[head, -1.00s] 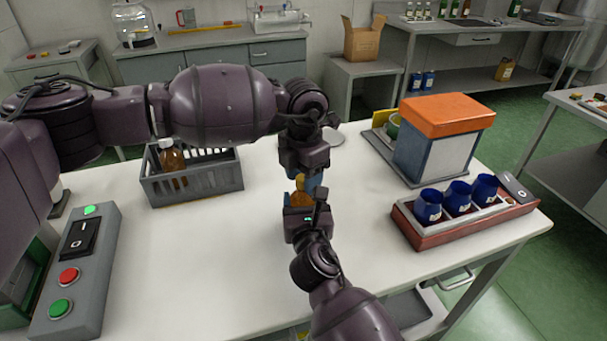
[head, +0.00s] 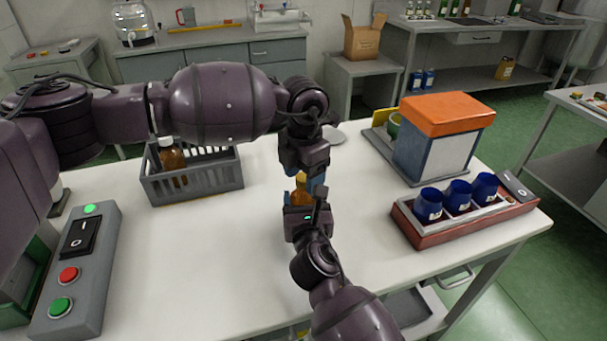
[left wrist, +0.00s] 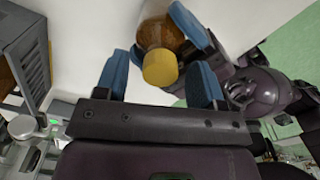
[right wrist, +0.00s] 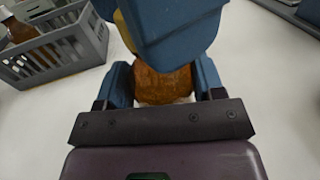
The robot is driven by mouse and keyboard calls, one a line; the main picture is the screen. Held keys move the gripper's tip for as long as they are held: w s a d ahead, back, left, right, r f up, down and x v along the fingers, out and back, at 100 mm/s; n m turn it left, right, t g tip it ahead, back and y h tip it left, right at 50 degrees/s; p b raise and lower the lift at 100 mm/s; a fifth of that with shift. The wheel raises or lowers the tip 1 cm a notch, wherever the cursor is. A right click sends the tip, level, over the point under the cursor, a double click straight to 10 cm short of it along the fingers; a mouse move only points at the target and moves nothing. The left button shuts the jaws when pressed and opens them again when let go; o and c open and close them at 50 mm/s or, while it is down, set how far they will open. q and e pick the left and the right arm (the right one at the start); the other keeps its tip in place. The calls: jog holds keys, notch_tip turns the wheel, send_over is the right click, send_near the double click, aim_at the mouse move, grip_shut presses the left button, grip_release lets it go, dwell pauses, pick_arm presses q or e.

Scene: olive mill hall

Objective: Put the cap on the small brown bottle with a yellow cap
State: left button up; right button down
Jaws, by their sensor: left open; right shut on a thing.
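The small brown bottle (head: 298,197) is held above the white table by my right gripper (head: 303,203), which is shut on its body. It also shows in the left wrist view (left wrist: 157,32) and the right wrist view (right wrist: 163,86). The yellow cap (left wrist: 160,68) sits at the bottle's mouth; whether it is fully seated I cannot tell. My left gripper (left wrist: 160,78) is open, with its blue fingers on either side of the cap and apart from it. In the right wrist view those fingers hide most of the cap.
A grey crate (head: 195,186) with another brown bottle (head: 172,160) stands at the left. A switch box (head: 72,270) is at front left. A red tray (head: 440,233) with blue cups and an orange-topped box (head: 440,145) are at right. The table between is clear.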

pick_arm(q)
notch_tip(320, 180, up, 12)
dwell(0.5)
pick_arm(e)
jog(key=shift+c, duration=0.8)
grip_release()
jog(key=s, duration=0.6)
jog(key=s+d+p, duration=0.1)
jog(key=s, duration=0.2)
jog(key=shift+s, duration=0.1)
pick_arm(q)
jog(key=shift+s+r, duration=0.15)
jog(key=shift+r, duration=0.95)
pick_arm(e)
jog(key=shift+s+d, duration=0.1)
jog(key=shift+s, duration=0.7)
